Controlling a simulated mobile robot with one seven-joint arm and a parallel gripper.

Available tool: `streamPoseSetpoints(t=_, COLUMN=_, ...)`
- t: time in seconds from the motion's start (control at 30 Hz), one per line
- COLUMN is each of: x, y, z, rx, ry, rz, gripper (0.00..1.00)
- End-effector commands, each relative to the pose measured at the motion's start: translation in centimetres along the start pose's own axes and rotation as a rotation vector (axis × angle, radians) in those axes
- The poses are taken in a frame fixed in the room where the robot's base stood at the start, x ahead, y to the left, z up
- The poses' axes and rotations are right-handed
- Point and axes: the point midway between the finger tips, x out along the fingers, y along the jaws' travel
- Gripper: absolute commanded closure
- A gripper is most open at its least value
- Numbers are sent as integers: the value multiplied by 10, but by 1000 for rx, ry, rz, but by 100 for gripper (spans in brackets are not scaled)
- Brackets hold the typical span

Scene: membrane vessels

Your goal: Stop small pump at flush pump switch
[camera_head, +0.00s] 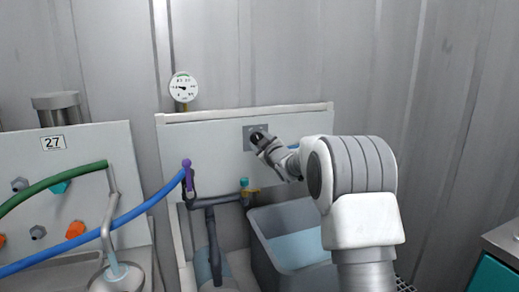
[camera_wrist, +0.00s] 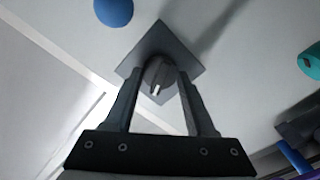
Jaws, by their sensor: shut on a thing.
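The flush pump switch is a dark rotary knob (camera_wrist: 160,74) on a square grey plate (camera_wrist: 175,38). The plate (camera_head: 248,132) also shows in the head view, on the pale upright panel. My gripper (camera_wrist: 158,80) has one finger on each side of the knob and is shut on it. A light mark on the knob points towards the bottom of the wrist view. In the head view my gripper (camera_head: 259,139) reaches the plate from the right and hides most of the knob.
A round gauge (camera_head: 183,87) stands above the panel's left end. A purple-handled valve (camera_head: 187,172) and a teal-topped valve (camera_head: 245,184) are below left. A grey tub (camera_head: 270,238) is under the panel. Green and blue hoses (camera_head: 130,213) run at left.

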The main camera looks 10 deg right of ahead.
Motion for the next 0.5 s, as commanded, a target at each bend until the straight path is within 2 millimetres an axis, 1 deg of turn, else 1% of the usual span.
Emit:
streamPoseSetpoints(t=0.2, x=0, y=-1, z=0, rx=-89, ry=1, rz=-1, gripper=100)
streamPoseSetpoints(t=0.5, x=0, y=0, z=0, rx=-128, ry=0, rz=0, gripper=100)
